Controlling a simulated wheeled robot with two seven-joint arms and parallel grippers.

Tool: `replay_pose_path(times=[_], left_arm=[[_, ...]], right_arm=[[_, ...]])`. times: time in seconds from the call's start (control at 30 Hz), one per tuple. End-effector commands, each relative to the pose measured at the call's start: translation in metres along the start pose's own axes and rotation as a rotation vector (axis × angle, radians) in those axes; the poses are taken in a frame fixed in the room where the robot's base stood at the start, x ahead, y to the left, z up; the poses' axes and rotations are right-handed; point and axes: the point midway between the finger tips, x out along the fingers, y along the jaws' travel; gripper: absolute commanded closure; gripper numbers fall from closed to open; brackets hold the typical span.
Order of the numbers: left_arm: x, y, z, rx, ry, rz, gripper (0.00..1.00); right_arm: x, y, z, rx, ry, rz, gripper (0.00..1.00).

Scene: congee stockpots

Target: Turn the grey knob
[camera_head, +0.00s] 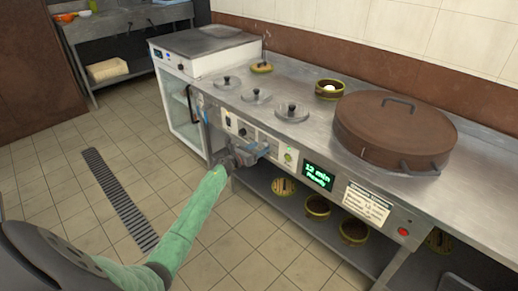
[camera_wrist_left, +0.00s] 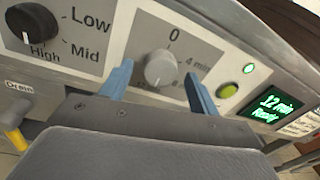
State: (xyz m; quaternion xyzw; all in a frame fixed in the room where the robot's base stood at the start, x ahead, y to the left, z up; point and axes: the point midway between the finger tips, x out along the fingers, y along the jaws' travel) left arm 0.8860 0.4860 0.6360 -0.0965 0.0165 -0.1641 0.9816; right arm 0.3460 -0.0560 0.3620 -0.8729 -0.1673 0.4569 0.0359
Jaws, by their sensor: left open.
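The grey knob (camera_wrist_left: 159,68) is a round dial on the counter's front panel, with "0" above it and "4 min" to its upper right. The labels below it are partly covered. My left gripper (camera_wrist_left: 158,72) is open, with one blue finger on each side of the knob in the left wrist view. I see gaps between the fingers and the knob, and cannot tell how deep the fingers reach. In the head view my left gripper (camera_head: 257,153) is at the panel and hides the knob. My right gripper is in neither view.
A black knob (camera_wrist_left: 33,24) marked Low, Mid, High is left of the grey knob. A yellow-green button (camera_wrist_left: 228,91) and a green "12 min Ready" display (camera_wrist_left: 270,108) are right of it. A big brown lid (camera_head: 395,128) and several small lids sit on the counter above.

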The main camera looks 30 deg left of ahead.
Motion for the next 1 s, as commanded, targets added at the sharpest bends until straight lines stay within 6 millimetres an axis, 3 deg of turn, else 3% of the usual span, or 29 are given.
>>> replay_pose_path(times=[0.37,0.6,1.0], left_arm=[[0.0047,-0.0003,0.0003,0.000,0.000,0.000,0.39],[0.0046,-0.0002,0.0003,0.000,0.000,0.000,0.83],[0.0043,-0.0003,0.0001,-0.067,-0.003,-0.002,0.83]], right_arm=[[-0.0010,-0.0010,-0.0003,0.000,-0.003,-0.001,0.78],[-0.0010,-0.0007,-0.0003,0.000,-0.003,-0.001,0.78],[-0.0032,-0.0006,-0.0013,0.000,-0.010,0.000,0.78]])
